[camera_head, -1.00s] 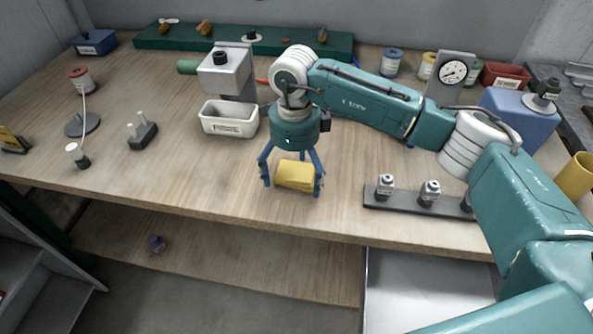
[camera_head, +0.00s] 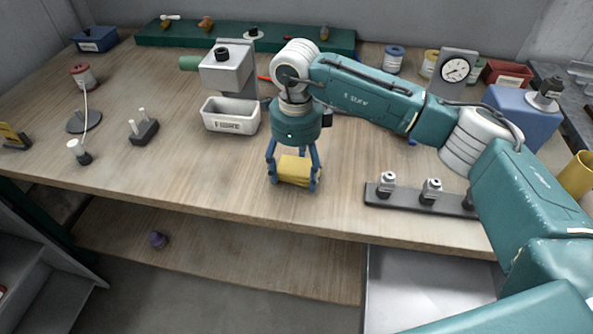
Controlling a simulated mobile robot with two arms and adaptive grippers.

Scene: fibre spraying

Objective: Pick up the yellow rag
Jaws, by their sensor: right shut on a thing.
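The yellow rag (camera_head: 296,171) is a folded block near the front middle of the wooden table (camera_head: 225,178). My right gripper (camera_head: 294,180) points down over it, with its blue fingers closed in on the rag's left and right sides. It is shut on the rag. The rag is at or very near the table top; I cannot tell whether it touches. My left gripper is not in view.
A white bin (camera_head: 231,115) stands behind and left of the rag. A dark rack (camera_head: 413,196) with small fittings lies to the right. A two-pin block (camera_head: 144,131) stands to the left. The table's front edge is close; bare wood surrounds the rag.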

